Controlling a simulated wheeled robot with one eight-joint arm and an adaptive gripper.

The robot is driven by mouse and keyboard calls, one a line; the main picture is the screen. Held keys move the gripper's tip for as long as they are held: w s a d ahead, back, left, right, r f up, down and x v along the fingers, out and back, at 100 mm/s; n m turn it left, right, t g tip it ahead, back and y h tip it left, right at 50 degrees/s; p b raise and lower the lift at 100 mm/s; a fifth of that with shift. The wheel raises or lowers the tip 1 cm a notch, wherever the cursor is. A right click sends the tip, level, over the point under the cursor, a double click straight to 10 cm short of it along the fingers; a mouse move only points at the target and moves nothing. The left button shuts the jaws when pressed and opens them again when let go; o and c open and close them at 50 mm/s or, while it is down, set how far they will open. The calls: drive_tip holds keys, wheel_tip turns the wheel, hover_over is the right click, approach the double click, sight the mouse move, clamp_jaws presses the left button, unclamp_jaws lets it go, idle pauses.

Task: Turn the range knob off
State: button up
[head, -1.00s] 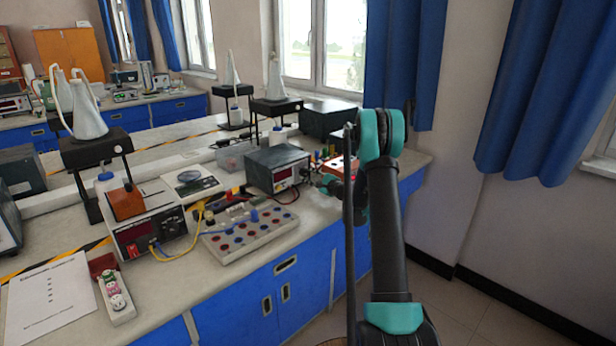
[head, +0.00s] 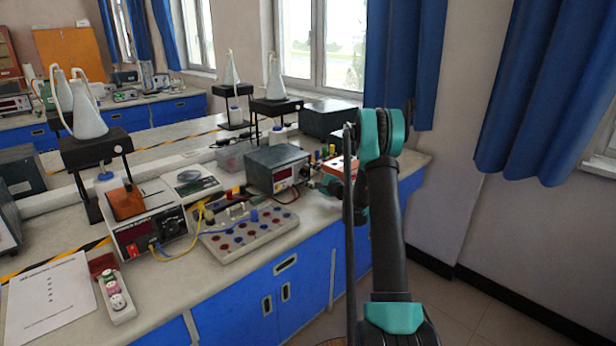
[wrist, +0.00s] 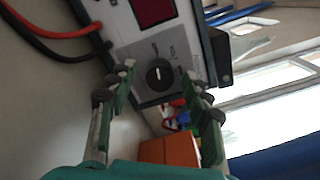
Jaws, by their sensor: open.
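The range knob (wrist: 159,75) is a round black dial with a white pointer mark, on the grey panel of a meter box (head: 277,168). In the wrist view the knob sits beyond and between my fingertips, below a dark red display (wrist: 152,10). My gripper (wrist: 158,88) is open, with one finger on each side of the knob in the picture and nothing between them. I cannot tell whether a finger touches the panel. In the head view my gripper is at the box's right front, partly hidden by my arm, and the knob is too small to make out.
Red and black leads (wrist: 50,32) run from the box on the left of the wrist view. An orange block (wrist: 168,152) lies near the right finger. In the head view a socket board (head: 248,234) stands in front, with a power supply (head: 145,225) to the left.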

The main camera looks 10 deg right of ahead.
drive_tip(key=v, duration=1.2)
